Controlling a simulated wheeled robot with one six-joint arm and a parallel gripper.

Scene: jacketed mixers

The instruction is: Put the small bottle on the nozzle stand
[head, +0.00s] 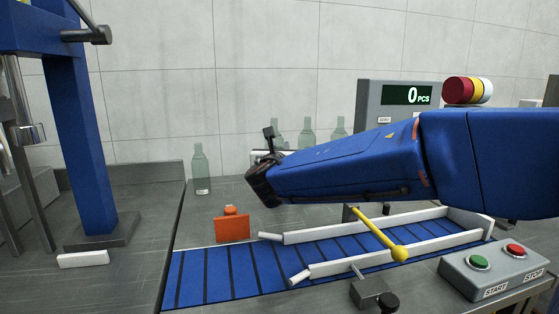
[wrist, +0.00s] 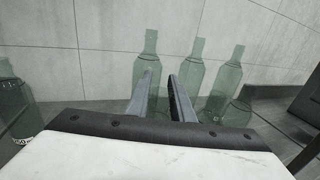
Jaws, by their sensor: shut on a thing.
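My gripper shows in the wrist view (wrist: 161,88) with its two fingers close together; in the head view its fingertips are hidden behind my blue arm. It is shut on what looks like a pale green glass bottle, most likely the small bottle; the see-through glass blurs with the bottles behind. A green bottle (wrist: 150,55) stands behind the left finger, with two more (wrist: 191,68) (wrist: 228,75) to the right. Another bottle (head: 201,172) stands apart at the left. A blue post with metal rods (head: 80,140) at the far left may be the nozzle stand; I cannot be sure.
A blue conveyor (head: 215,272) with white guide rails crosses the front. An orange block (head: 232,227) stands at its back edge. A START/STOP button box (head: 497,268) is at the front right. A counter display (head: 407,95) stands behind my arm. The grey table at left is mostly clear.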

